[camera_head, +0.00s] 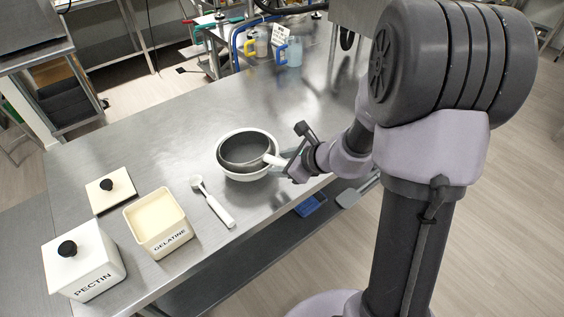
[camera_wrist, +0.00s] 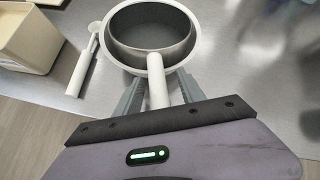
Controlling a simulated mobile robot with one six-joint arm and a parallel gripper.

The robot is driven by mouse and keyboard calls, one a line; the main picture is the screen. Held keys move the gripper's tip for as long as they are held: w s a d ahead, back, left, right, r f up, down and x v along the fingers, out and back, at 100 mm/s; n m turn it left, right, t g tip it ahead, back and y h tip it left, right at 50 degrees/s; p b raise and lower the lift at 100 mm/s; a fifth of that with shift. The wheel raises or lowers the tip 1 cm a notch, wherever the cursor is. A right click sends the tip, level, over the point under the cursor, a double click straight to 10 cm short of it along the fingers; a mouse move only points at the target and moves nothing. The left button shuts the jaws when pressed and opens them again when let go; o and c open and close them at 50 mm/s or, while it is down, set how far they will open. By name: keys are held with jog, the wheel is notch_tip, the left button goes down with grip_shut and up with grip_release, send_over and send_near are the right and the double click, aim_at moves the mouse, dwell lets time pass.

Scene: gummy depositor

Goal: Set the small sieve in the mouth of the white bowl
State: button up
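The white bowl (camera_head: 247,177) stands on the steel table, and its rim also shows in the wrist view (camera_wrist: 197,32). The small grey sieve (camera_head: 243,150) sits inside the bowl's mouth, seen also in the wrist view (camera_wrist: 150,28). Its white handle (camera_wrist: 157,82) sticks out over the rim toward my gripper. My gripper (camera_wrist: 159,84) is open, with one finger on each side of the handle and a visible gap on both sides. Whether the sieve rests fully on the rim is hard to tell.
A white spoon (camera_head: 213,202) lies left of the bowl. An open gelatine box (camera_head: 160,240), its lid (camera_head: 110,188) and a lidded pectin box (camera_head: 85,262) stand farther left. Two jugs (camera_head: 290,52) stand at the back. The table behind the bowl is clear.

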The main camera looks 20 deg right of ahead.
jog(key=p+v, duration=0.6)
jog(key=v, duration=1.1)
jog(key=shift+s+r+p, duration=0.2)
jog(key=shift+p, duration=0.15)
jog(key=shift+a, duration=0.15)
jog(key=s+a+r+n+g+h+b, duration=0.1)
jog(key=s+a+r+n+b, duration=0.1)
jog(key=s+a+n, duration=0.4)
jog(key=s+a+r+n+g+h+b, duration=0.1)
jog(key=s+a+r+n+b, duration=0.2)
jog(key=n, duration=1.4)
jog(key=s+a+b, duration=0.1)
jog(key=s+a, duration=0.2)
jog(key=a, duration=0.2)
jog(key=shift+s+a+g+h+b, duration=0.25)
jog(key=shift+s+g+h+b, duration=0.05)
